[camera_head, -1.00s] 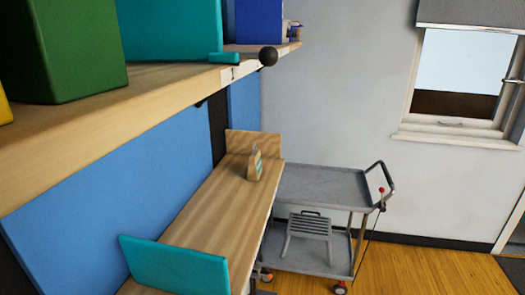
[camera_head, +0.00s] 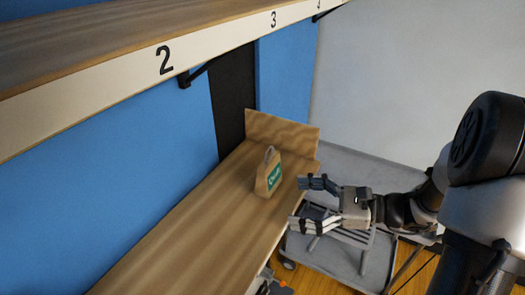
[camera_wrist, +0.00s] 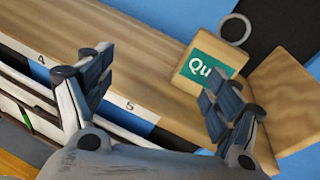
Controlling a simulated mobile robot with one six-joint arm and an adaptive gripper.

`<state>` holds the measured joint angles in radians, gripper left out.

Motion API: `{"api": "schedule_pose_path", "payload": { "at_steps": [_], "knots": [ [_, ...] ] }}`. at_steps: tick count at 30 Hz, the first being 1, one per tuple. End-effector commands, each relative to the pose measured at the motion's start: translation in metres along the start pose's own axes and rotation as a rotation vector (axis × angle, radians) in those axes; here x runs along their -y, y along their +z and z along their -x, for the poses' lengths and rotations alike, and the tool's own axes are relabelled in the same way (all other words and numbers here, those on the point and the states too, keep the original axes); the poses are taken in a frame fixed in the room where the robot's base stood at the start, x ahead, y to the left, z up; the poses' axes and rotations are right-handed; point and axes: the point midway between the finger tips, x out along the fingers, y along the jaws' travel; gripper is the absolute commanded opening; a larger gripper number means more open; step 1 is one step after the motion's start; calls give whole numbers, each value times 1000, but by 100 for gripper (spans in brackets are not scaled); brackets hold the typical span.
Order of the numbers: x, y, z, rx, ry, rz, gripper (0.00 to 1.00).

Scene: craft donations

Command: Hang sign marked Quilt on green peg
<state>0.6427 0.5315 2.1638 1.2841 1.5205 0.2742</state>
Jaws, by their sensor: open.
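The wooden sign (camera_head: 268,174) with a green label and a ring on top stands upright on the wooden shelf, near its far end. In the wrist view the sign (camera_wrist: 191,89) shows "Qu" on its label; my right finger covers the rest. My gripper (camera_head: 305,204) is open and empty, to the right of the sign and beyond the shelf's front edge in the head view. In the wrist view my gripper (camera_wrist: 155,85) has its fingers spread, with the sign ahead near the right finger. The green peg is not in view.
The lower wooden shelf (camera_head: 165,240) is bare apart from the sign, and a wooden end board (camera_head: 285,134) stands behind it. An upper shelf (camera_head: 110,35) with numbers on its edge overhangs at upper left. A grey cart (camera_head: 325,262) stands below my gripper.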

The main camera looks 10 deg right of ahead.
Motion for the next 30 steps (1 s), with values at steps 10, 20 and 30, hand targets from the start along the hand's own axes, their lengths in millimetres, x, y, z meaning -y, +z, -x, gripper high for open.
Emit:
{"api": "schedule_pose_path", "payload": {
  "at_steps": [10, 20, 30],
  "knots": [
    [53, -35, 31, 151, -238, -179, 83],
    [64, -28, -22, 150, -232, -177, 83],
    [80, -20, -80, 150, -234, -177, 83]
  ]
}}
